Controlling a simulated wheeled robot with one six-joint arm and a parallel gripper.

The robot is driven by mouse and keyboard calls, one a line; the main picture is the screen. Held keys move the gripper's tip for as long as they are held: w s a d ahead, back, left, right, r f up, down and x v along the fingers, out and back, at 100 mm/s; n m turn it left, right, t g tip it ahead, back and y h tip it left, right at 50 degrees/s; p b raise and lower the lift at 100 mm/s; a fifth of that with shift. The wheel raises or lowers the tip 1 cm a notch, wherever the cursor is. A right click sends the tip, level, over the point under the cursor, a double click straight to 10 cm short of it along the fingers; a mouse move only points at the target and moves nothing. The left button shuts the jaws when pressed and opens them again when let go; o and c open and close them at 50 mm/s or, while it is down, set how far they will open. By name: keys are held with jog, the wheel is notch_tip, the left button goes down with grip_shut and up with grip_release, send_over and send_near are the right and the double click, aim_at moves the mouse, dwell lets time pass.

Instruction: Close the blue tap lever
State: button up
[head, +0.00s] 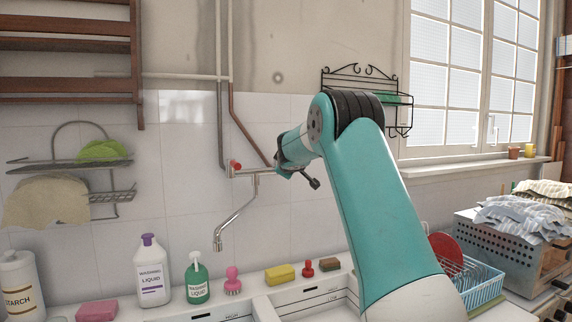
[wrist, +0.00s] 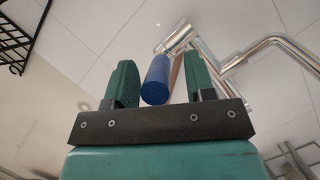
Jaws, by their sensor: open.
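The blue tap lever (wrist: 156,80) shows in the wrist view as a short blue cylinder on the chrome tap (wrist: 255,53). My gripper (wrist: 158,82) is open, with one green finger on each side of the lever. The lever lies between the fingers with gaps on both sides, nearer the left one. In the head view, the wall tap with its bent spout (head: 238,207) and red lever (head: 236,165) stands left of my gripper (head: 272,162). My arm hides the blue lever there.
A black wire rack (head: 360,78) hangs on the wall behind my arm. Below the tap, bottles, sponges and brushes line the sink ledge, including a green soap bottle (head: 196,280) and a yellow sponge (head: 280,274). A blue dish rack (head: 478,282) stands at the right.

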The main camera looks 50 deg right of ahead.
jog(key=b+v, duration=0.6)
jog(key=v, duration=1.1)
jog(key=n+t+y+b, duration=0.1)
jog(key=n+t+y, duration=0.3)
jog(key=n+y, duration=1.05)
send_near(237, 166)
jog(key=w+n+h+p, duration=0.1)
jog(key=w+n+p, duration=0.1)
jog(key=w, duration=0.2)
jog(key=w+f+n+h+p, duration=0.1)
jog(key=w+n+h+p, duration=0.1)
jog(key=w+p, duration=0.1)
jog(key=w+f+n+h+p, duration=0.1)
jog(key=w+n+h+p, duration=0.1)
jog(key=w, duration=0.3)
jog(key=shift+w+a+f, duration=0.1)
jog(key=shift+a+f, duration=0.1)
jog(key=shift+a, duration=0.05)
